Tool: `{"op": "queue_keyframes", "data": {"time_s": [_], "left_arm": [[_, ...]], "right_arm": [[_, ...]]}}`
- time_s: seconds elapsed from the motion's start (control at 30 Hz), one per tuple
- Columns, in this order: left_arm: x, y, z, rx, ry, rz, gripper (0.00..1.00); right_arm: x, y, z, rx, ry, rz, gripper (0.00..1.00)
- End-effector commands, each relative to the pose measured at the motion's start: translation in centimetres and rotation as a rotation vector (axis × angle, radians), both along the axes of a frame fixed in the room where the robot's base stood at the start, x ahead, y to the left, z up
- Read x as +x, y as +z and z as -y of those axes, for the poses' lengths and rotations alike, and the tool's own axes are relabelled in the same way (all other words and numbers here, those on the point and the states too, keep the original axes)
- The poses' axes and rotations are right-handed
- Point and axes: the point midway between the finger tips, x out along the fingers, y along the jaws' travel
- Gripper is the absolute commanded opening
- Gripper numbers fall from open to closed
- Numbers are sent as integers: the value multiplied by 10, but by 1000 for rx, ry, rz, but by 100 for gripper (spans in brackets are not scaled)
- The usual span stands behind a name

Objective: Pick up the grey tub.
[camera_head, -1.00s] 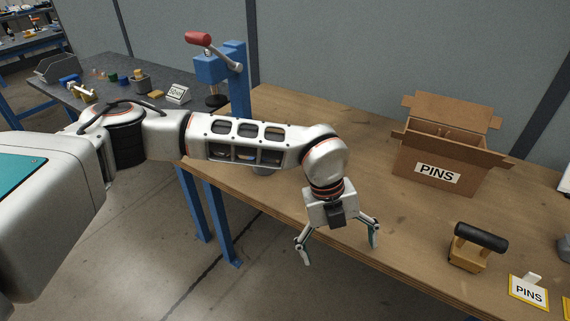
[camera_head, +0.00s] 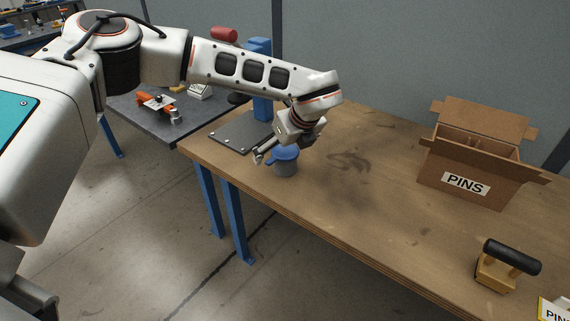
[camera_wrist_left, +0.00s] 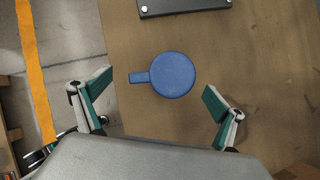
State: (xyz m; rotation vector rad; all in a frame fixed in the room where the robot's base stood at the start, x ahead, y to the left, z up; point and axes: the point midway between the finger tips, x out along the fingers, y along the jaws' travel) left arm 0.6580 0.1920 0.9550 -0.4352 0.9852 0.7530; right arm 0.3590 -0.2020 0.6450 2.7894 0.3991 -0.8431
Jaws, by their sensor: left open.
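The grey tub (camera_head: 285,168) stands upright on the wooden bench near its left end. It has a blue lid with a tab at one side. In the left wrist view the lid (camera_wrist_left: 175,75) is seen from above, its tab pointing left. My left gripper (camera_head: 277,149) is open and empty, right by the tub's top in the head view. In the left wrist view the lid lies between and slightly beyond the two spread fingertips; I see no contact. The arm and gripper partly hide what is behind the tub. My right gripper is not in view.
A blue press (camera_head: 262,105) with a dark base plate (camera_head: 232,131) stands just behind the tub. A cardboard PINS box (camera_head: 462,182) and a black-handled wooden tool (camera_head: 496,277) are on the right. The bench middle (camera_head: 370,210) is clear.

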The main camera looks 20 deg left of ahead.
Motion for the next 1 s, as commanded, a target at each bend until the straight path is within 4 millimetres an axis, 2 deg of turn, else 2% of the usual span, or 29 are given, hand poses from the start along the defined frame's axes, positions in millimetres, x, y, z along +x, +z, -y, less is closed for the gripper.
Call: {"op": "queue_keyframes", "data": {"time_s": [0.3, 0.6, 0.63, 0.7, 0.8, 1.0], "left_arm": [[15, -38, -10, -1, 0, -1, 96], [16, -43, -12, -1, -1, 0, 96], [16, -43, -12, -1, -1, 0, 91], [16, -43, -12, -1, -1, 0, 73], [16, -43, -12, -1, -1, 0, 52], [16, -42, -12, -1, -1, 0, 52]], "right_arm": [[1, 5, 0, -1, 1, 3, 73], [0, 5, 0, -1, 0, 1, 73], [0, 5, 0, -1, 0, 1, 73], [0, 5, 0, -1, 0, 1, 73], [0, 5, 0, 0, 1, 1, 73], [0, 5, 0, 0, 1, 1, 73]]}}
